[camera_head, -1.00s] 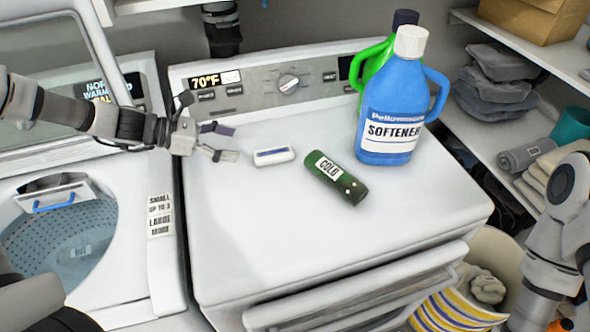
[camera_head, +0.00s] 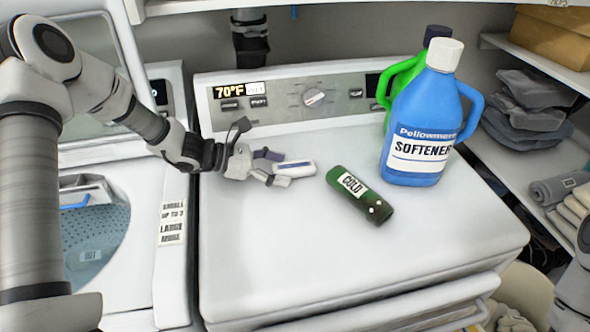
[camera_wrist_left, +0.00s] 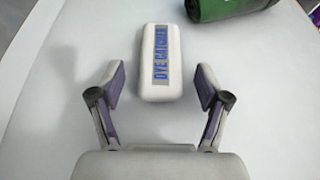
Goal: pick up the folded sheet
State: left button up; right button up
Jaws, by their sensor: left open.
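A small white slab with a blue strip reading "DYE CATCHER" (camera_wrist_left: 162,62), likely the folded sheet, lies flat on the white appliance top. In the head view the white slab (camera_head: 297,168) lies just right of my left gripper (camera_head: 279,168). In the wrist view my left gripper (camera_wrist_left: 161,78) is open and empty. Its two fingers appear on either side of the slab's near end, with a gap on both sides. I cannot tell the height between the fingers and the slab. My right gripper is out of view; only part of my right arm shows at the right edge.
A green "COLD" cylinder (camera_head: 359,194) lies right of the slab. A blue softener jug (camera_head: 424,120) and a green jug (camera_head: 402,72) stand at the back right. The control panel (camera_head: 290,103) rises behind. The front of the appliance top is clear.

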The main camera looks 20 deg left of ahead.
pick_arm(q)
jog(key=c, duration=0.8)
jog(key=shift+c, duration=0.2)
